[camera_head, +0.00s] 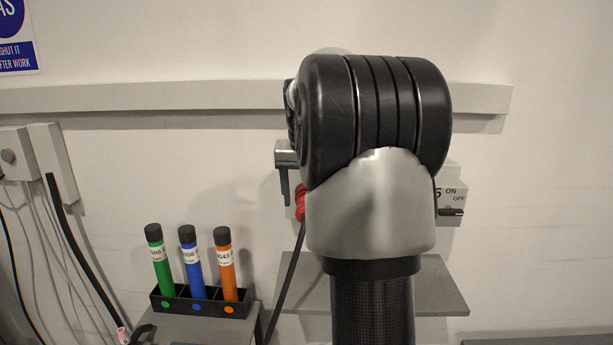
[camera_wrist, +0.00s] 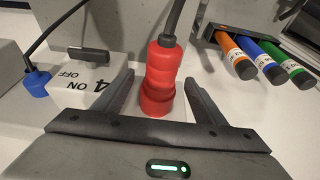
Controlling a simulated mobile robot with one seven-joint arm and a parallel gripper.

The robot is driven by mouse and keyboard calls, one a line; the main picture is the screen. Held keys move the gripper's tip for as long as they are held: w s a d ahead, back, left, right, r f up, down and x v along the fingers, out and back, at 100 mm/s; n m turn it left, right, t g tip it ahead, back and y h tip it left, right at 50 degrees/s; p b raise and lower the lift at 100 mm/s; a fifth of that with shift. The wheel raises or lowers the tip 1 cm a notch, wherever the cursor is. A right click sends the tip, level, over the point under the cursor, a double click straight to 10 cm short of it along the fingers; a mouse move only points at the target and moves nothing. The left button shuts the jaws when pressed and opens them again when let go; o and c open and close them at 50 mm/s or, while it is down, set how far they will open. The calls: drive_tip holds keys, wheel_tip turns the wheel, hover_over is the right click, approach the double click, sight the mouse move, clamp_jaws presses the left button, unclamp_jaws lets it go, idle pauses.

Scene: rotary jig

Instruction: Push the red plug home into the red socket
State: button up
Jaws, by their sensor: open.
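The red plug (camera_wrist: 162,62) is in the middle of the wrist view, with a black cable leaving its far end. Its ribbed red body runs down to a wider red part (camera_wrist: 156,101); I cannot tell whether that part is the plug or the red socket. My gripper (camera_wrist: 159,76) is open, with one finger on each side of the red body and a visible gap to each. In the head view only a slice of red (camera_head: 300,203) shows beside my arm, which hides the gripper and most of that area.
A black rack (camera_head: 200,301) holds green, blue and orange tubes. A grey shelf (camera_head: 448,298) extends behind my arm.

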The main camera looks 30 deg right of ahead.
drive_tip(key=v, duration=1.7)
